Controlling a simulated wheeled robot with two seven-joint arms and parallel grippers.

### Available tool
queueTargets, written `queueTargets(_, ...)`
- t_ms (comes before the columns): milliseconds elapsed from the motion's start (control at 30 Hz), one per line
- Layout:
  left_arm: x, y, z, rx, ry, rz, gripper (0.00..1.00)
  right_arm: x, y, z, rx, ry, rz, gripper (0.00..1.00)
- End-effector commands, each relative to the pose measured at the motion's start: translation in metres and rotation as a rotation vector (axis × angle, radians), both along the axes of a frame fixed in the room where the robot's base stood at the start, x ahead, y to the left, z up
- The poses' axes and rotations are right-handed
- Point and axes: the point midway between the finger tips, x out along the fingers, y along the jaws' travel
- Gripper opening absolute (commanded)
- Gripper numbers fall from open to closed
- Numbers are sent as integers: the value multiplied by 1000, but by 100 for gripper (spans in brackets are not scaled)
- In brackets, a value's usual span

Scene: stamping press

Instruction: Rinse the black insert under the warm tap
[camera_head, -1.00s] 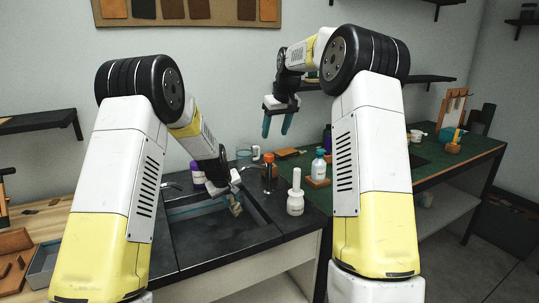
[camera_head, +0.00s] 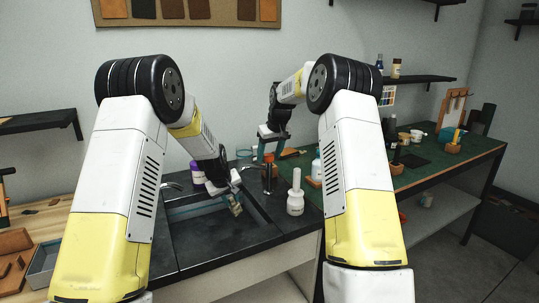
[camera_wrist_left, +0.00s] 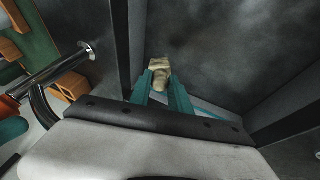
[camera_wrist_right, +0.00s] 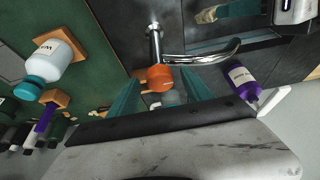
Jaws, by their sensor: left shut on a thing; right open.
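My left gripper (camera_head: 229,192) is low over the dark sink basin (camera_head: 215,232), its fingers shut on a beige, smudged block (camera_head: 235,205). In the left wrist view the block (camera_wrist_left: 158,78) sits between the teal fingertips. No black insert can be made out; the held piece looks tan. The tap with an orange knob (camera_head: 268,158) stands at the back right of the sink. In the right wrist view the knob (camera_wrist_right: 160,77) lies between the open teal fingers of my right gripper (camera_wrist_right: 163,90), with the metal spout (camera_wrist_right: 205,55) beyond. Contact with the knob cannot be told.
A purple bottle (camera_head: 197,172) stands behind the sink at the left. A white bottle (camera_head: 295,198) stands on the right of the counter. A white bottle with a teal cap (camera_wrist_right: 55,62) is on the green bench.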

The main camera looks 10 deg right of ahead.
Motion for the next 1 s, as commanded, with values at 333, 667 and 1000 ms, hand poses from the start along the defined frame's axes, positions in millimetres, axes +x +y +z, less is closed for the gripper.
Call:
queueTargets(333, 0, 0, 0, 0, 0, 0, 0, 0, 0, 0, 0, 0, 0, 3)
queueTargets(667, 0, 0, 0, 0, 0, 0, 0, 1, -2, -1, 3, 2, 150, 0)
queueTargets(1000, 0, 0, 0, 0, 0, 0, 0, 1, -2, 0, 1, 0, 301, 0)
